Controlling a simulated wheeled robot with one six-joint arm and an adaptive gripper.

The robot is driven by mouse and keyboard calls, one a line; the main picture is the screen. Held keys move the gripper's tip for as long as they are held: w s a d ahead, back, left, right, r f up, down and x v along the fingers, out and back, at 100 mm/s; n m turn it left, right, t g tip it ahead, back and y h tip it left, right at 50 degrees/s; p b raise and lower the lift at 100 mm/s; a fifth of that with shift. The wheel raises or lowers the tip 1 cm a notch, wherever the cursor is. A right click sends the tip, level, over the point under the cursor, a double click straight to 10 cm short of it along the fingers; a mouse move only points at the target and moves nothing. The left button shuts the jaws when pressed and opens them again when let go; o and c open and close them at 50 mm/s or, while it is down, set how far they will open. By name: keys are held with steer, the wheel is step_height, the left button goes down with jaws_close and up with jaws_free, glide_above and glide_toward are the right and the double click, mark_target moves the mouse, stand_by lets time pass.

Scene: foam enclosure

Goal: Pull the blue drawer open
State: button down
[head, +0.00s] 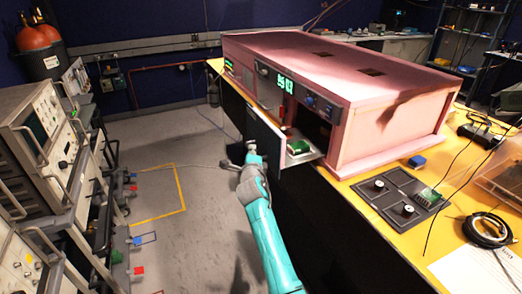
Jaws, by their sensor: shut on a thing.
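A drawer (303,157) stands pulled out from the front of the pink foam enclosure (330,62). Its front panel (264,137) looks dark grey with a pale edge; I cannot make out blue on it. A green item (298,146) lies inside the drawer. My gripper (250,152) is at the outer face of the drawer front, shut on what appears to be its handle. The handle itself is mostly hidden by the fingers. A dark opening shows in the enclosure behind the drawer.
The enclosure sits on a yellow-topped bench (365,190). Instrument racks (45,140) line the left.

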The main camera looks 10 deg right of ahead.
steer(key=shift+s+a, duration=0.1)
steer(key=shift+a, duration=0.2)
steer(key=c, duration=1.2)
jaws_free()
steer(key=s, duration=1.2)
steer(key=shift+a+r, duration=0.4)
steer(key=shift+r, duration=0.05)
steer(key=shift+f, duration=0.1)
